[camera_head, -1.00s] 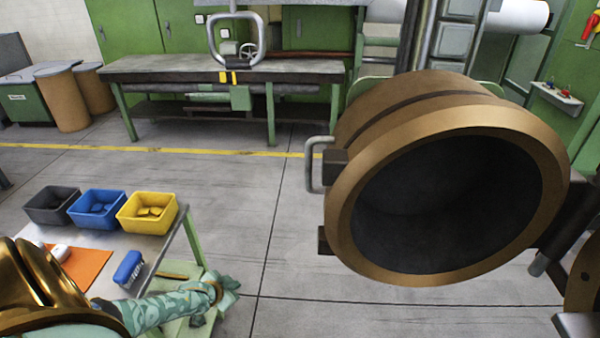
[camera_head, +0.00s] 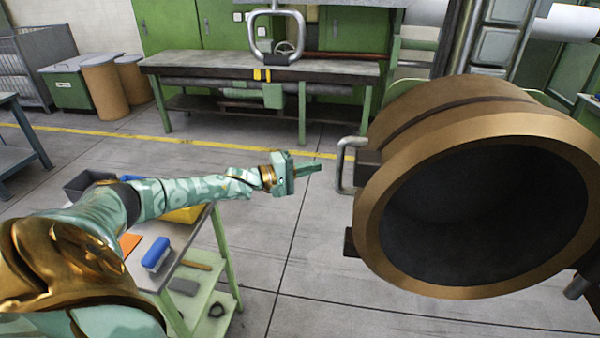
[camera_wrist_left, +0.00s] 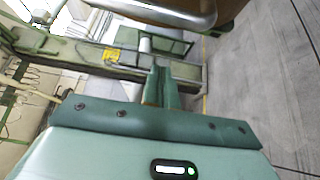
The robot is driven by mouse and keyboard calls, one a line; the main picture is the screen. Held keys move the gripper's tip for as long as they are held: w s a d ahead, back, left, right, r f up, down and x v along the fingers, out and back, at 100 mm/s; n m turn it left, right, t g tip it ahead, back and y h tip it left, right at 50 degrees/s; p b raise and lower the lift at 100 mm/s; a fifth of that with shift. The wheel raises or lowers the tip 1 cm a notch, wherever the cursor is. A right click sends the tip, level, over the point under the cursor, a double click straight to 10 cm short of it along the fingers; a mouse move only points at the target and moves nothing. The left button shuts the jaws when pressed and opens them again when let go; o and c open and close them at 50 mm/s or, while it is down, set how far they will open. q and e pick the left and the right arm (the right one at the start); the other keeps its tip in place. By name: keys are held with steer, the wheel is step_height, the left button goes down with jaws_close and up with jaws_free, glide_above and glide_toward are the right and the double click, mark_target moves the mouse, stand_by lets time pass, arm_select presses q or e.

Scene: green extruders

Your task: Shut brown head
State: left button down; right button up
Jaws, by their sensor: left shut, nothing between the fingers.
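The brown head (camera_head: 480,105), a large bronze-brown round ring with a dark hollow, fills the right of the head view. A grey U-shaped handle (camera_head: 343,165) sticks out of its left side. My left gripper (camera_head: 314,168) is shut and empty, just left of the handle, with a small visible gap between them. In the left wrist view, the shut fingers (camera_wrist_left: 160,86) point away, and a metal bar, seemingly the handle (camera_wrist_left: 165,12), crosses the top. A piece of the brown head (camera_wrist_left: 230,8) shows at the upper right there. My right gripper is out of view.
A green cart (camera_head: 228,255) with a blue brush (camera_head: 156,254) stands under my left arm, which partly hides its bins. A green workbench (camera_head: 260,66) stands behind. A metal loop handle (camera_head: 276,37) hangs above it. The floor between cart and head is clear.

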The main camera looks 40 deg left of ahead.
arm_select(q)
steer(key=d, duration=0.2)
steer(key=w+d+p, duration=0.1)
steer(key=d, duration=0.1)
steer(key=shift+w+d, duration=0.1)
steer(key=shift+d, duration=0.3)
steer(key=shift+f, duration=0.1)
steer(key=shift+p, duration=0.3)
